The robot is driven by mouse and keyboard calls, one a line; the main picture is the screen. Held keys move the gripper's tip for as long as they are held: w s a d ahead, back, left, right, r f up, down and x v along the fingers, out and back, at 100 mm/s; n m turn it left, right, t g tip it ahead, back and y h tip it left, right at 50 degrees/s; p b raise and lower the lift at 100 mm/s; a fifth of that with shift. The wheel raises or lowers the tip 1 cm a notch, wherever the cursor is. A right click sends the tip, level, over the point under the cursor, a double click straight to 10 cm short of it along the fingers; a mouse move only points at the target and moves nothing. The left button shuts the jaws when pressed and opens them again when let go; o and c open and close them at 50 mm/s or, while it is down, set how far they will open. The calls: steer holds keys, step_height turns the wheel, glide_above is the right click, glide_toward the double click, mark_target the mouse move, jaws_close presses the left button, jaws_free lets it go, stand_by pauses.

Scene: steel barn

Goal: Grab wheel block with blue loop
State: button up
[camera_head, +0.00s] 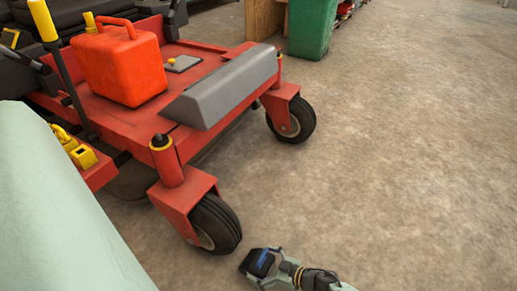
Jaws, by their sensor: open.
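My gripper (262,262) is at the bottom middle, low over the concrete floor, just right of the mower's near front wheel. A yellow block with a yellow loop (78,152) sits on the mower's near side at the left.
A red mower (130,128) fills the upper left, with a red canister (120,65) on its deck. Its near front wheel (216,223) is close to my gripper. A green bin (312,28) stands at the back. The concrete floor (400,150) to the right is clear.

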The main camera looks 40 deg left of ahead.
steer(key=shift+c, duration=0.5)
steer(key=c, duration=1.5)
steer(key=shift+c, duration=0.3)
steer(key=shift+r, duration=0.15)
